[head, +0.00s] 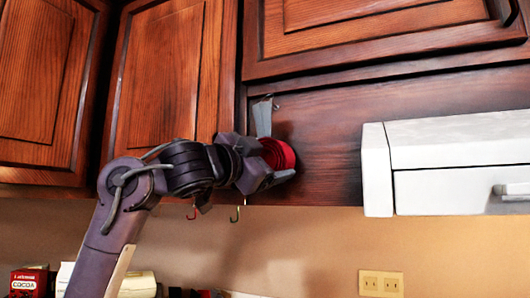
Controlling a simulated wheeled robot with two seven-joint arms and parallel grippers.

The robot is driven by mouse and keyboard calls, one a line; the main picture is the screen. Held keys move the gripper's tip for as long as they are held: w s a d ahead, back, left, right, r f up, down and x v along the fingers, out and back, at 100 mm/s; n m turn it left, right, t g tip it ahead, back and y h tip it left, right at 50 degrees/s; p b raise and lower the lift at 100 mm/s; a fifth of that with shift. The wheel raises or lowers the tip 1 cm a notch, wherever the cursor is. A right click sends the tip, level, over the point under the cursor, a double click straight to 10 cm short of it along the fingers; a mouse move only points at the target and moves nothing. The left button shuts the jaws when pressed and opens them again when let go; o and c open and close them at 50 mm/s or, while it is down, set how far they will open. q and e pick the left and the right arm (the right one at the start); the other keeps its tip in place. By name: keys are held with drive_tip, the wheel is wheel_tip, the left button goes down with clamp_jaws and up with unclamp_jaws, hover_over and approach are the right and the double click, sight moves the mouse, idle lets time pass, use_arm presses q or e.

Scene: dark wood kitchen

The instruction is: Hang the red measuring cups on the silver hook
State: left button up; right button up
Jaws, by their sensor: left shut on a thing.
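The red measuring cups (284,153) are a nested stack between the fingers of my left gripper (277,142), which is shut on them. They are held up in front of the dark wood panel below the upper cabinets. My gripper hides part of the stack, and its handles cannot be made out. A tiny metallic piece shows by the upper fingertip; it is too small to tell whether it is the silver hook. My right gripper is out of view.
A white range hood (440,145) juts out to the right of the cups. Cabinet doors (172,75) rise behind and above my left arm. A cocoa box (29,281) and other items stand low at the left. A wall outlet (381,283) is at lower right.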

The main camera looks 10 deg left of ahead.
use_arm(q)
drive_tip(key=shift+w+f, duration=0.4)
drive_tip(key=shift+f, duration=0.15)
drive_tip(key=o, duration=1.1)
drive_tip(key=shift+c, duration=0.2)
drive_tip(key=shift+o, duration=1.2)
drive_tip(key=shift+w+d+f, duration=0.15)
drive_tip(key=shift+w, duration=0.3)
drive_tip(key=shift+o, duration=0.7)
drive_tip(key=shift+w, duration=0.3)
drive_tip(key=shift+s, duration=0.2)
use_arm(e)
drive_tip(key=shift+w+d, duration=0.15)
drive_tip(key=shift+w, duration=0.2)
